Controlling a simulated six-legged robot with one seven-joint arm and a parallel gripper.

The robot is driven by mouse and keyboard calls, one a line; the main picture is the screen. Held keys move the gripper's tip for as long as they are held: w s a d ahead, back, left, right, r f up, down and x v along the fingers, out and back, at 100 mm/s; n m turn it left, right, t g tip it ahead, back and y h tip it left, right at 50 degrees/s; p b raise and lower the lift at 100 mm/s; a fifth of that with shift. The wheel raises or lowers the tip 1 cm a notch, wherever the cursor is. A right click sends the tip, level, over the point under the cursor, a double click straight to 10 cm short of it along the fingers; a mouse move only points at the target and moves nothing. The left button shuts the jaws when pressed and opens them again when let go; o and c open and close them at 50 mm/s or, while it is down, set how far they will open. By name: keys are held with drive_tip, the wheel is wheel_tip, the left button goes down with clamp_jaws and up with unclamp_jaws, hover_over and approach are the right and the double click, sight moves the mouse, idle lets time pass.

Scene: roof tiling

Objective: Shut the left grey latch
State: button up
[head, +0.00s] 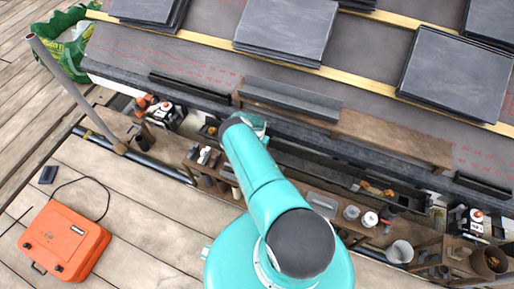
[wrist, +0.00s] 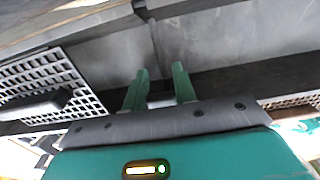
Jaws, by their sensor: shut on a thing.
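In the wrist view the two green fingers of my gripper (wrist: 159,88) stand a little apart. A small pale grey piece (wrist: 161,101) shows low between them, and my gripper is shut on it. I cannot tell whether this piece is the left grey latch. In the head view my arm reaches up to the dark eaves edge, and its far end hides the fingers and what they hold. No latch can be made out clearly in the head view.
A white perforated grid (wrist: 38,78) with a dark bar (wrist: 37,104) lies left of my fingers. Slate stacks (head: 285,28) rest on the roof above. A cluttered bench (head: 325,203) runs below the eaves. An orange case (head: 64,242) sits on open planks at the left.

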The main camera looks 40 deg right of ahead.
drive_tip(key=shift+a, duration=0.1)
drive_tip(key=o, duration=1)
drive_tip(key=shift+r, duration=0.1)
wheel_tip(320, 180, up, 14)
drive_tip(key=shift+f, duration=0.2)
